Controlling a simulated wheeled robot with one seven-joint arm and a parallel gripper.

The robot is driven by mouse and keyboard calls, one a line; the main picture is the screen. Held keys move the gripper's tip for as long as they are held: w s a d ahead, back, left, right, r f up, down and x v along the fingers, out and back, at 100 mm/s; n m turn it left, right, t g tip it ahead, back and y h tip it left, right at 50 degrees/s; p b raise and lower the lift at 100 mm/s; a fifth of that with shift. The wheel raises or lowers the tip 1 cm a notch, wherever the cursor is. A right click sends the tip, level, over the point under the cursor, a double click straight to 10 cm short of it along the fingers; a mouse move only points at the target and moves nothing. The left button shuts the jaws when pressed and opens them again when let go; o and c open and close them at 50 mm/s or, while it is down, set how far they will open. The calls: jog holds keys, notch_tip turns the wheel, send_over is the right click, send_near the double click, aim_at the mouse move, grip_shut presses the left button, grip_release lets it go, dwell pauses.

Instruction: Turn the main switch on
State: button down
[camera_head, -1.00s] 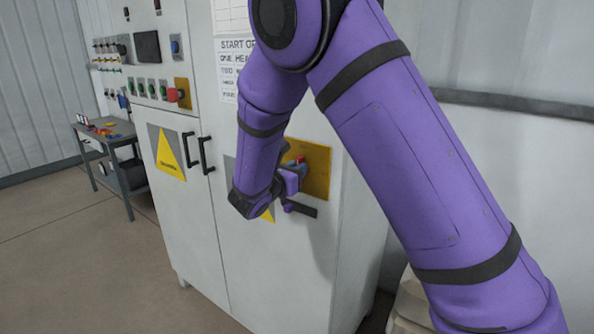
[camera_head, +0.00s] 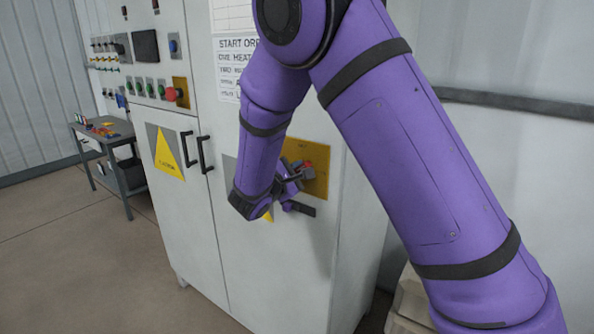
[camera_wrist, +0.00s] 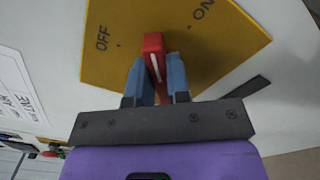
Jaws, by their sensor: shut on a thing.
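The main switch is a red handle (camera_wrist: 153,45) with a white line on it, on a yellow plate (camera_wrist: 215,45) marked OFF and ON in the wrist view. In that view OFF is at the upper left and ON at the upper right. The handle points up between the two labels, a little nearer OFF. My gripper (camera_wrist: 155,72) is shut on the red handle, with a blue-grey finger on each side. In the head view the yellow plate (camera_head: 318,180) is on the cabinet's right door, and my gripper (camera_head: 296,172) reaches it from the left.
The grey cabinet (camera_head: 225,255) has dark door handles (camera_head: 205,155) and a yellow warning triangle (camera_head: 168,155). A panel of buttons (camera_head: 155,90) is at the upper left. A small grey table (camera_head: 108,130) with small coloured items stands at the far left.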

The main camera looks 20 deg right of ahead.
jog(key=m, duration=0.4)
jog(key=shift+s+f, duration=0.1)
jog(key=shift+f, duration=0.05)
jog(key=shift+f+m, duration=0.15)
jog(key=shift+m, duration=1.75)
jog(key=c, duration=1.1)
grip_release()
jog(key=v, duration=1)
jog(key=shift+s+a, duration=0.25)
jog(key=shift+a, duration=0.05)
